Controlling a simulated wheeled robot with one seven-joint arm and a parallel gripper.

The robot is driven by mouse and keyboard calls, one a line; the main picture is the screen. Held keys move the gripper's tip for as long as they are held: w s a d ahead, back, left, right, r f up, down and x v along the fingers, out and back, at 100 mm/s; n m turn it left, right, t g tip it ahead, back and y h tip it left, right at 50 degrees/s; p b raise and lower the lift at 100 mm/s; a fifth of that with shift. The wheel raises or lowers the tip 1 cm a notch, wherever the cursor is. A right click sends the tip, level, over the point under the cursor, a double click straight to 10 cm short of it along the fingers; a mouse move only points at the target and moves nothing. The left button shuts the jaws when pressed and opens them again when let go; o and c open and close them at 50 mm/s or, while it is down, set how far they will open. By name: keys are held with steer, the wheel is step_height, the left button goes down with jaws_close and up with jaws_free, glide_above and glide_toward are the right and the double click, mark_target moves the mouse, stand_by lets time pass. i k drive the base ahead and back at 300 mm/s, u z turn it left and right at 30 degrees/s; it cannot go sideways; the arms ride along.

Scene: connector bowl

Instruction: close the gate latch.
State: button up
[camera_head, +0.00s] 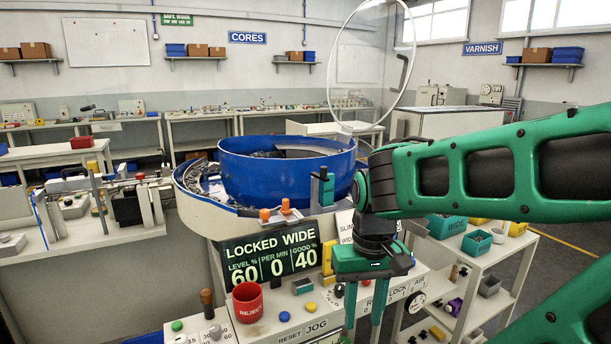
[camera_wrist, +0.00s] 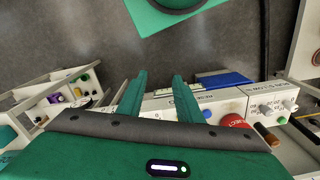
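I cannot tell for certain which part is the gate latch. In the head view, two orange-tipped levers (camera_head: 275,213) sit on a grey mount at the front rim of the blue bowl feeder (camera_head: 262,158). A dark green block (camera_head: 326,188) stands just right of them. A display (camera_head: 270,255) below reads LOCKED WIDE, with 60, 0 and 40. My gripper (camera_head: 363,318) points down in front of the control panel, right of and lower than the levers. Its two fingers are apart with nothing between them. The wrist view also shows my gripper (camera_wrist: 160,82) with an empty gap.
A red REJECT cup (camera_head: 247,301) and several knobs and buttons stand on the panel below the display. A clear round lid (camera_head: 372,65) is raised behind the bowl. A shelf cart (camera_head: 480,262) with bins stands at right; a bench (camera_head: 90,246) stands at left.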

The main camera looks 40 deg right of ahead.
mark_target(323, 176)
steer(key=z, duration=0.8)
steer(key=k, duration=1.45)
steer(key=u, duration=0.8)
steer(key=i, duration=1)
